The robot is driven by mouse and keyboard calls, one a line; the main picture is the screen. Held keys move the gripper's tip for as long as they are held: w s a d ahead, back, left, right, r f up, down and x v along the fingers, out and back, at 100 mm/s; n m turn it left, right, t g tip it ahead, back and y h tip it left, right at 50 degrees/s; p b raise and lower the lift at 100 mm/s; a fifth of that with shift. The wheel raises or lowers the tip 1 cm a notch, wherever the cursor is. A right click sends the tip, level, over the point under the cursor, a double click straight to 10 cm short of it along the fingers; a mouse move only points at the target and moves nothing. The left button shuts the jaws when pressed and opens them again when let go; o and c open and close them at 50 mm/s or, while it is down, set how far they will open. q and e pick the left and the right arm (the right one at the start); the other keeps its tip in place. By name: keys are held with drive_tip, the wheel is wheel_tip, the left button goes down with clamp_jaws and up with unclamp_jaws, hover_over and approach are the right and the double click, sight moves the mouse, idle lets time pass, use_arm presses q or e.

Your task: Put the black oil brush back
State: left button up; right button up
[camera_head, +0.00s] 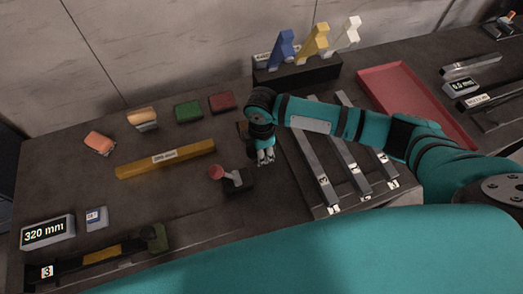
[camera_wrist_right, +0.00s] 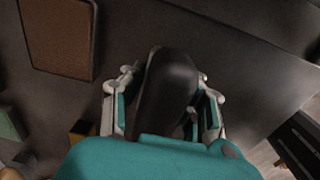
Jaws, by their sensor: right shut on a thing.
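My right gripper (camera_head: 265,157) is low over the middle of the table, left of the metal bars. In the right wrist view, my right gripper (camera_wrist_right: 165,100) has its fingers on both sides of a dark, rounded, elongated thing, which I take for the black oil brush (camera_wrist_right: 168,85). The gripper is shut on it. Its lower end is hidden, and I cannot tell whether it touches the table. In the head view the brush is hidden by the gripper. My left gripper is out of view.
A yellow bar (camera_head: 165,159), green block (camera_head: 188,111) and red block (camera_head: 222,102) lie further left. Metal bars on a rack (camera_head: 340,160) and a red tray (camera_head: 405,92) are right. A brown pad (camera_wrist_right: 58,35) is nearby.

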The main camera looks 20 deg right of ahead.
drive_tip(key=shift+f, duration=0.15)
drive_tip(key=o, duration=1)
wheel_tip(320, 180, up, 12)
drive_tip(key=shift+r+b, duration=0.2)
drive_tip(key=shift+b, duration=0.75)
